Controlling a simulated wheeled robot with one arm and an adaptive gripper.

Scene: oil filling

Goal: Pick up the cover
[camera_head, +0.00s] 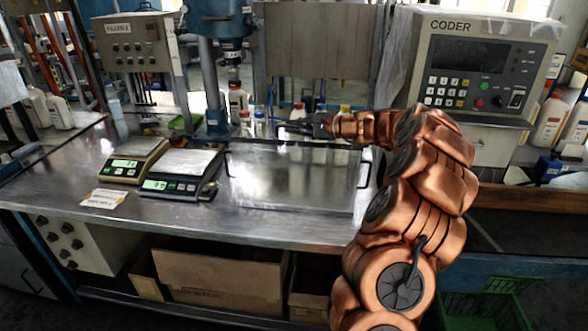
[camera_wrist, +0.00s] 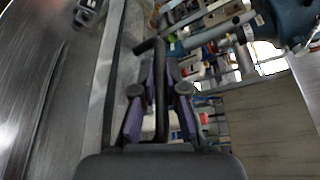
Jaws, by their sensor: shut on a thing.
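The cover (camera_head: 292,180) is a see-through panel with black side handles, over the bench in the middle of the head view. My gripper (camera_head: 290,128) is at the cover's upper back edge, with my arm reaching in from the right. In the wrist view my gripper (camera_wrist: 160,105) has its purple-padded fingers on both sides of a black bar-shaped handle (camera_wrist: 160,70), and is shut on it. The handle bends to the left at its far end. In the head view the fingertips are small and dark, and whether the cover touches the bench is unclear.
Two scales (camera_head: 182,170) stand on the bench left of the cover, with a label card (camera_head: 104,198) in front. A blue filling machine (camera_head: 214,75) and small bottles (camera_head: 259,124) stand behind. The coder (camera_head: 478,65) is at the right. The front bench strip is clear.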

